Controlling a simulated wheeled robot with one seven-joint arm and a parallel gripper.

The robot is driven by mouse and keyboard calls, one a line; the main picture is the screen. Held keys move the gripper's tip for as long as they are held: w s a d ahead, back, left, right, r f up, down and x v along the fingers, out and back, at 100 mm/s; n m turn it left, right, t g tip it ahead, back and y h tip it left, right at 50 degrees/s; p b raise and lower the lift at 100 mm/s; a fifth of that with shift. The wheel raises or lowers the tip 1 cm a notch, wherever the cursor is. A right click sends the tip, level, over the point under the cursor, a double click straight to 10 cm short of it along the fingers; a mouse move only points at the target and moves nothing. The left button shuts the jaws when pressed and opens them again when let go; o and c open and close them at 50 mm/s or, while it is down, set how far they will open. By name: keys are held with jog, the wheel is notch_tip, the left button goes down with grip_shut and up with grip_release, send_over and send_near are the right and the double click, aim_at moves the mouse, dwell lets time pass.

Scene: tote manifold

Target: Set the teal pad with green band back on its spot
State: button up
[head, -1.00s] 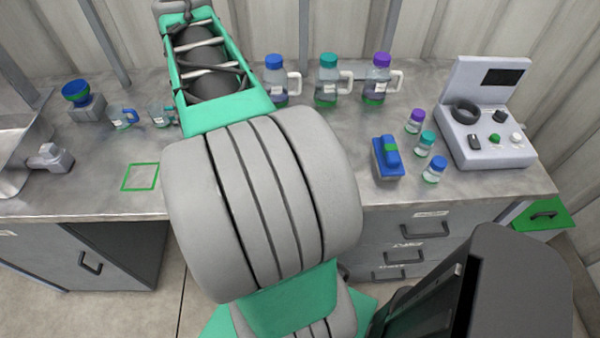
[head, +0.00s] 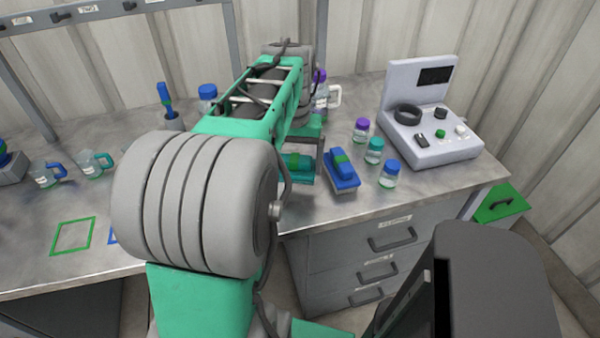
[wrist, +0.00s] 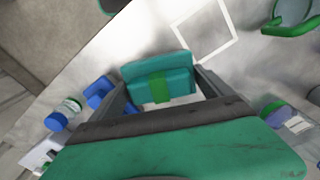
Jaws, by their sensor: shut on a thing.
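The teal pad with green band (wrist: 157,72) is between the fingers of my gripper (wrist: 163,88), which is shut on it. In the head view the pad (head: 297,166) shows partly behind my arm, low over the bench and left of a blue pad. My fingers are mostly hidden there. In the wrist view a pale square outline (wrist: 236,40) is on the bench just beyond the pad, up and to the right. I cannot tell whether the pad touches the bench. The head view shows a green square outline (head: 74,237) at the left, with part of a blue outline (head: 113,236) beside it.
The blue pad (head: 341,171) with a green band lies close right of the held pad. Several small capped bottles (head: 374,151) and a control box (head: 432,135) stand farther right. Jugs (head: 92,163) stand at the left. The bench front edge (head: 400,211) is near.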

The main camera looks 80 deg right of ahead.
aim_at(300, 171)
jog(key=f, duration=0.1)
jog(key=d+f, duration=0.1)
jog(key=f, duration=0.1)
jog(key=s+f, duration=0.1)
jog(key=shift+d+f, duration=0.35)
jog(key=shift+d, duration=0.05)
jog(key=shift+w+f, duration=0.1)
jog(key=shift+f, duration=0.25)
jog(key=shift+f, duration=0.1)
jog(key=shift+f, duration=0.15)
jog(key=o, duration=1.6)
jog(key=shift+o, duration=0.2)
